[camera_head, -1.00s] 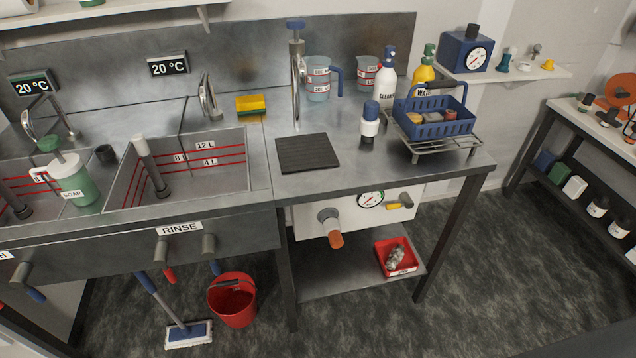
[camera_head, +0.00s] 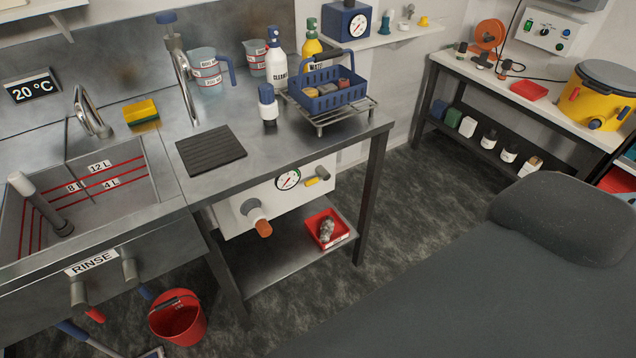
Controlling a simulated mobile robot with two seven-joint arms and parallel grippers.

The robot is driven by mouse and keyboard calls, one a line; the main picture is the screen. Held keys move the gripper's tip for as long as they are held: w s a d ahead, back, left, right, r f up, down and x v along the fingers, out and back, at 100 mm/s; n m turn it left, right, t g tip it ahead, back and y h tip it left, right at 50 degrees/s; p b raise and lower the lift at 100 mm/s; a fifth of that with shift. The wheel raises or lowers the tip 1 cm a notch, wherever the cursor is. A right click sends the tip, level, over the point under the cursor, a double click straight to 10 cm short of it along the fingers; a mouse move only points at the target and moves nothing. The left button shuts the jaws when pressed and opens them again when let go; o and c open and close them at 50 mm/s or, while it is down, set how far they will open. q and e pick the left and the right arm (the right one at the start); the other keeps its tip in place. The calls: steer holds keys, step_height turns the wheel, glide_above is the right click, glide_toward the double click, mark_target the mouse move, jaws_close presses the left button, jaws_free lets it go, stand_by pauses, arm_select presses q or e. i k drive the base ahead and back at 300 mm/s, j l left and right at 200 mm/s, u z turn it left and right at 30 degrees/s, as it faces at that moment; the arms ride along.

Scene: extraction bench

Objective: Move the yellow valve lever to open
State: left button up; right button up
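A small yellow valve lever (camera_head: 312,182) sits on the white box (camera_head: 232,222) under the bench top, at its right end. It points to the left and looks about horizontal, beside a grey fitting. A round dial gauge (camera_head: 288,179) is just to its left. A larger orange-ended handle (camera_head: 263,228) on a grey fitting sticks out of the box's front, lower left. Neither of my grippers is in view.
A blue basket (camera_head: 330,97) stands on a wire rack on the bench top above the box. A red tray (camera_head: 322,243) lies on the shelf below, and a red bucket (camera_head: 178,318) stands on the floor. A side table (camera_head: 545,100) is at the right.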

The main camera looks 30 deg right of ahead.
mark_target(323, 174)
steer(key=i+l, duration=0.25)
steer(key=l, duration=0.15)
steer(key=i+l, duration=0.25)
steer(key=l, duration=0.15)
steer(key=i+l, duration=0.25)
steer(key=l, duration=0.15)
